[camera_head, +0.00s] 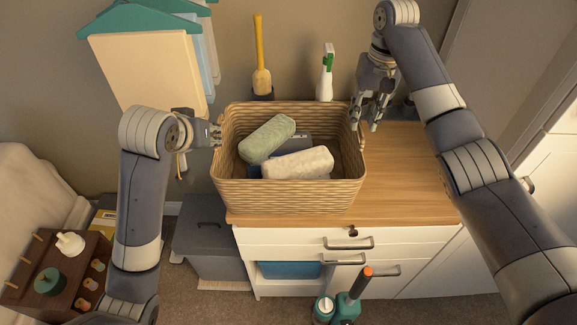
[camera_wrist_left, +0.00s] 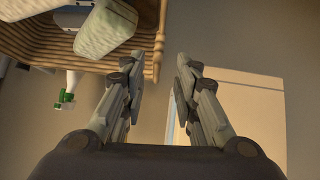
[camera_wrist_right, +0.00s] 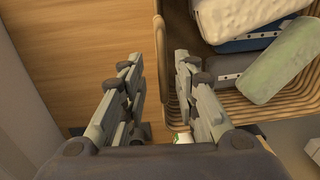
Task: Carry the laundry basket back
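The woven laundry basket (camera_head: 288,195) stands upright on the wooden top of a white cabinet. It holds a rolled green towel (camera_head: 266,138), a pale cream towel (camera_head: 298,163) and a dark blue folded item (camera_head: 292,143). My left gripper (camera_head: 216,135) is at the basket's left side, its fingers apart near the rim, as the left wrist view shows. My right gripper (camera_head: 366,122) is open at the right side. In the right wrist view, the basket's handle (camera_wrist_right: 160,62) lies between its spread fingers. Whether either gripper touches the basket is unclear.
The wooden cabinet top (camera_head: 410,175) is clear to the right of the basket. A spray bottle (camera_head: 325,75) and a yellow-handled brush (camera_head: 261,70) stand behind it. A grey bin (camera_head: 208,238) is at lower left. Bottles (camera_head: 345,300) stand on the floor in front.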

